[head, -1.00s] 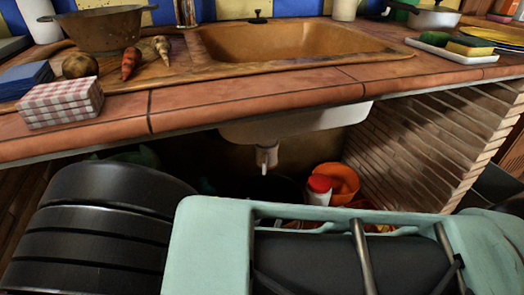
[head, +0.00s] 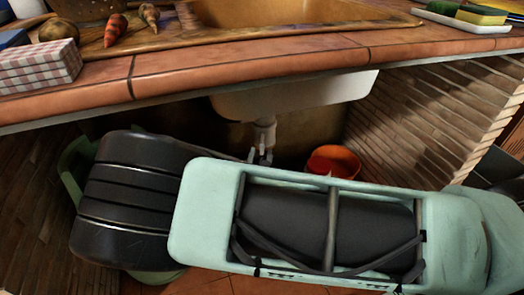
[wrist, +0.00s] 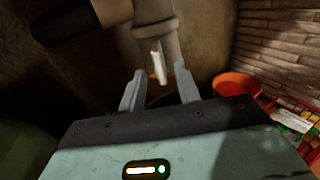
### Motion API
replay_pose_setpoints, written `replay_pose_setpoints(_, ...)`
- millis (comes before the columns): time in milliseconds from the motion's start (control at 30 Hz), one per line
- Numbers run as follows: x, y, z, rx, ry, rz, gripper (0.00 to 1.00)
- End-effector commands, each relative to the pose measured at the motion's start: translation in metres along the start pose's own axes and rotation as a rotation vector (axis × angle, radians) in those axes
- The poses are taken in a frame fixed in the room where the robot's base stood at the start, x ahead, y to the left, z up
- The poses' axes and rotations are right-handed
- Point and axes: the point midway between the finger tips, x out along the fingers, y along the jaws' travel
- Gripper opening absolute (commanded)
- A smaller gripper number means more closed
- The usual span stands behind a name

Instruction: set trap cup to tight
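The grey trap cup (head: 264,133) hangs below the white sink basin, under the counter. In the wrist view the trap cup (wrist: 155,32) is at the top, with a pale narrow tab (wrist: 157,60) hanging from it. My gripper (wrist: 159,75) is open, its two grey fingers spread. The tab's lower end appears between the fingertips; I cannot tell whether it is level with them in depth or touching. In the head view my gripper (head: 260,156) is just below the trap cup, and my arm hides the area beneath.
An orange bucket (head: 333,160) stands right of the trap; it also shows in the wrist view (wrist: 236,84), near a red basket (wrist: 301,118). A dark rounded object (wrist: 62,25) is at upper left. The counter edge (head: 240,70) runs above my arm; a brick wall (head: 430,120) bounds the right.

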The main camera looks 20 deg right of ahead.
Motion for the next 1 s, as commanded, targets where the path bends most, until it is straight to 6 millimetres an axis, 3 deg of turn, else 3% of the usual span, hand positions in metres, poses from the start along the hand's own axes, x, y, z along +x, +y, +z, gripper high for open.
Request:
replay_pose_setpoints(100,0.020,-0.001,-0.002,0.001,-0.001,-0.002,0.33)
replay_pose_setpoints(300,0.038,0.000,-0.001,0.001,0.000,-0.001,0.33)
replay_pose_setpoints(633,0.041,0.000,0.000,0.000,0.000,0.000,0.33)
replay_pose_setpoints(667,0.041,0.000,0.000,0.000,0.000,0.000,0.30)
replay_pose_setpoints(767,0.041,0.000,0.000,0.000,0.000,0.000,0.02)
replay_pose_setpoints(1000,0.041,0.000,0.001,0.000,0.000,0.002,0.00)
